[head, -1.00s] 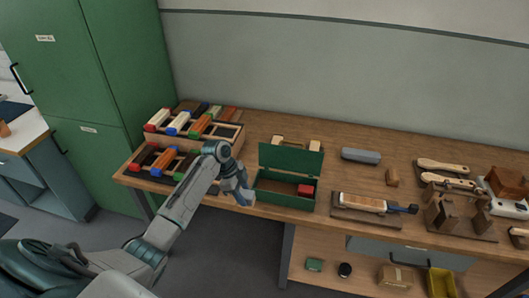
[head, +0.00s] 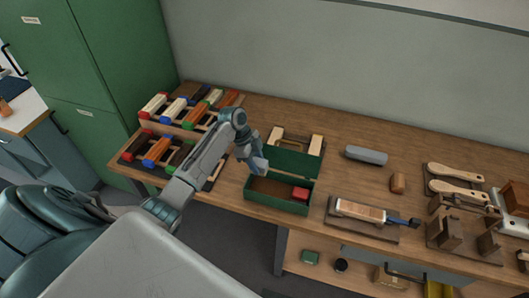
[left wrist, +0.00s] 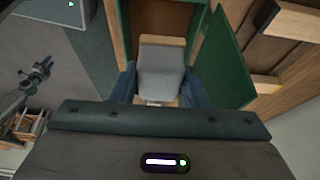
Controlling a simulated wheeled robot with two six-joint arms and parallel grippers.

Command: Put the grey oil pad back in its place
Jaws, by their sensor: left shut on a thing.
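My left gripper (head: 258,165) is over the left part of the open green box (head: 278,205). In the left wrist view, the gripper (left wrist: 158,88) is shut on a grey block, which looks like the grey oil pad (left wrist: 161,70). The pad is between the fingers, above the box's brown inside (left wrist: 167,17). The box's green lid (left wrist: 230,65) stands open at the back. A red block (head: 300,194) sits in the right end of the box, and the left part looks empty. My right gripper is not in view.
Racks of coloured brushes (head: 183,122) stand left of the box. A wooden frame (head: 290,142) lies behind it.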

